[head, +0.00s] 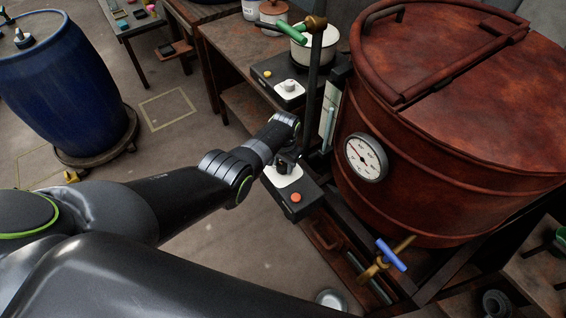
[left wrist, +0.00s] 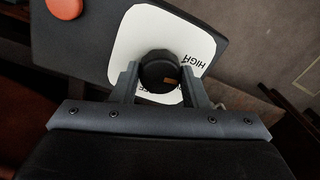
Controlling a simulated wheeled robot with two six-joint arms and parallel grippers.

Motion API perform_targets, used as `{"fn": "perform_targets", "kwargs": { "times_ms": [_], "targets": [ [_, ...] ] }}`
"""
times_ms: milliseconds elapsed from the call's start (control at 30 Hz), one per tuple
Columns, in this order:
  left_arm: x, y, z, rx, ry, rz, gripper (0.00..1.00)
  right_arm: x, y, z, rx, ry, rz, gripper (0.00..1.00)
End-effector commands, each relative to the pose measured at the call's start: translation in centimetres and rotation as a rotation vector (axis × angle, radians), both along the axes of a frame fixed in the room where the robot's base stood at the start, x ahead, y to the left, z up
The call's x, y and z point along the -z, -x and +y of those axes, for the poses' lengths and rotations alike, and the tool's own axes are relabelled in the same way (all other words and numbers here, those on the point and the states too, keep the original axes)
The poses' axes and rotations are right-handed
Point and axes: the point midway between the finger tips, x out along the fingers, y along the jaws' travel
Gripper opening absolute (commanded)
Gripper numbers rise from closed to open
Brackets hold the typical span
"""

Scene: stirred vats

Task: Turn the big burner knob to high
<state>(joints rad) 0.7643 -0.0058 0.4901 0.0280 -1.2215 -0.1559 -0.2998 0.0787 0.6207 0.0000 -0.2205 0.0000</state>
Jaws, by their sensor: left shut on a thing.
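The big burner knob (left wrist: 158,68) is black and round with a small orange mark, and sits on a white dial plate (left wrist: 125,38). The word HIGH is on the plate to the knob's right in the left wrist view; another label below is mostly hidden. The orange mark is at the knob's lower right there, not lined up with the word HIGH. My left gripper (left wrist: 160,80) is shut on the knob, one finger on each side. In the head view my left gripper (head: 287,158) reaches down over the control box (head: 305,203), hiding most of the knob. My right gripper is not in view.
A red button (head: 296,197) is on the same box. A big copper vat (head: 440,130) with a dial gauge (head: 366,157) stands close to the right. A blue-handled tap (head: 391,255) juts below it. A second box with a white knob (head: 288,86) is behind. A blue drum (head: 60,85) stands far left.

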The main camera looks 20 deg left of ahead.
Motion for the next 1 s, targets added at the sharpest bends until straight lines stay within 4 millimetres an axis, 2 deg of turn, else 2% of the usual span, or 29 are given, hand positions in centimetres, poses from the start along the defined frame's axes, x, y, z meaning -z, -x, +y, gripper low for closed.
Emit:
{"fn": "perform_targets", "kwargs": {
  "times_ms": [200,500,1000],
  "targets": [
    [-0.02,-0.05,0.05,-0.175,-0.001,-0.001,0.17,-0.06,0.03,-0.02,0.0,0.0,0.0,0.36],
    [-0.01,-0.06,0.04,-0.335,-0.001,0.0,0.17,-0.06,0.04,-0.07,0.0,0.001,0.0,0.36],
    [-0.03,-0.09,0.03,-0.397,-0.001,-0.001,0.18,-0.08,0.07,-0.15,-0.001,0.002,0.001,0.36]
  ]
}}
